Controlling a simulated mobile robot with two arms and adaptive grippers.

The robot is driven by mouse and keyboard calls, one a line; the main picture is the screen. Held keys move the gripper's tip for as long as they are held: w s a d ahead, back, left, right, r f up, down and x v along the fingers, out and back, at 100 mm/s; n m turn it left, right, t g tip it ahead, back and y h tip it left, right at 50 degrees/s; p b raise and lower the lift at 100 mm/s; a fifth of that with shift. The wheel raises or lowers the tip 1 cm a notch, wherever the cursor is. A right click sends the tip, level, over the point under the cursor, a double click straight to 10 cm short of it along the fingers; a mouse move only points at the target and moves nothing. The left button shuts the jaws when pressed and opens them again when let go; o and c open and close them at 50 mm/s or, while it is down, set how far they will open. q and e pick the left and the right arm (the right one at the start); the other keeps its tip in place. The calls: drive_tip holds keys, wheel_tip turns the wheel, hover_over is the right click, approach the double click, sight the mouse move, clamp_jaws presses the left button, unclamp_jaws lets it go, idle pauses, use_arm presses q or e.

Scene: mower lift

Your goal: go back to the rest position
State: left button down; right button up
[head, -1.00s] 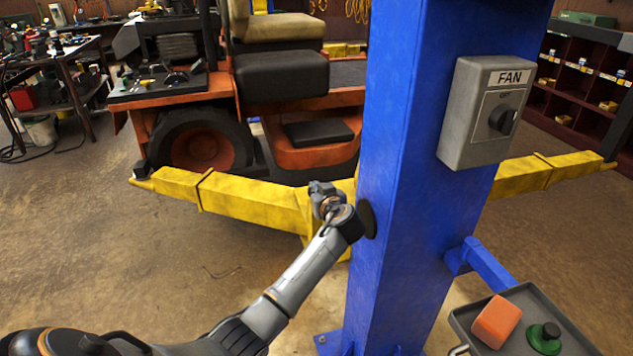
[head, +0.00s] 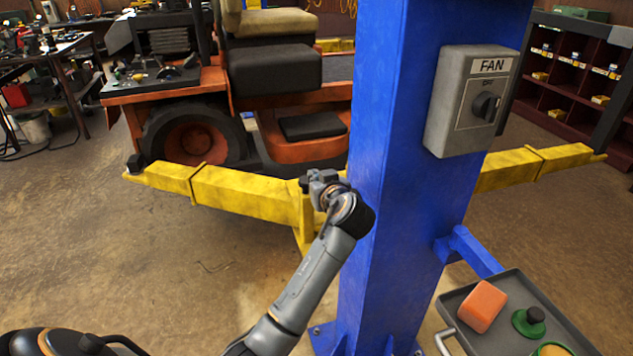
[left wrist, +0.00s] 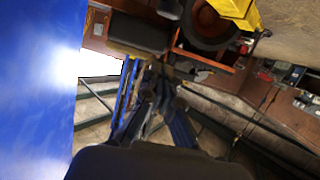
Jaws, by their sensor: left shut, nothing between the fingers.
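My left arm rises from the bottom of the head view. Its left gripper (head: 318,184) is shut and empty, in front of the yellow lift arm and just left of the blue post (head: 392,190) in the picture. In the left wrist view the gripper's fingers (left wrist: 150,105) point into the open space of the shop, and the blue post fills the left side. I cannot tell the exact gap between my wrist and the post. My right gripper is not in view.
A grey FAN switch box (head: 470,100) is fixed to the post. A grey tray (head: 455,300) at lower right holds an orange block (head: 482,306) and green-and-black items. Yellow lift arms (head: 235,193) extend both ways, with an orange mower (head: 300,150) behind. Floor at left is clear.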

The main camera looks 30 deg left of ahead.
use_arm(q)
drive_tip(key=shift+s+d+r, duration=0.1)
drive_tip(key=shift+s+d, duration=0.1)
drive_tip(key=shift+d, duration=0.1)
drive_tip(key=shift+d, duration=0.1)
drive_tip(key=d+f+m+h, duration=0.2)
drive_tip(key=f+m, duration=0.1)
drive_tip(key=f, duration=0.8)
drive_tip(key=d+f+m+h, duration=0.2)
drive_tip(key=f+m, duration=0.1)
drive_tip(key=f, duration=0.8)
drive_tip(key=s+d+f+m+g+h, duration=0.25)
drive_tip(key=s+f, duration=0.35)
drive_tip(key=f, duration=0.5)
drive_tip(key=s+d+f+m+g+h, duration=0.1)
drive_tip(key=s+d+f+m+h, duration=0.15)
drive_tip(key=s+f, duration=0.65)
drive_tip(key=s+d+f+m+g+h, duration=0.1)
drive_tip(key=s+d+f+g, duration=0.2)
drive_tip(key=s+f, duration=1.5)
drive_tip(key=s+f+g, duration=0.1)
drive_tip(key=s+f, duration=0.1)
drive_tip(key=s, duration=0.9)
drive_tip(key=s+f+g+h, duration=0.1)
drive_tip(key=s+f, duration=0.1)
drive_tip(key=s, duration=0.8)
drive_tip(key=shift+s+d+f, duration=0.15)
drive_tip(key=shift+s+f, duration=0.2)
drive_tip(key=shift+s, duration=0.05)
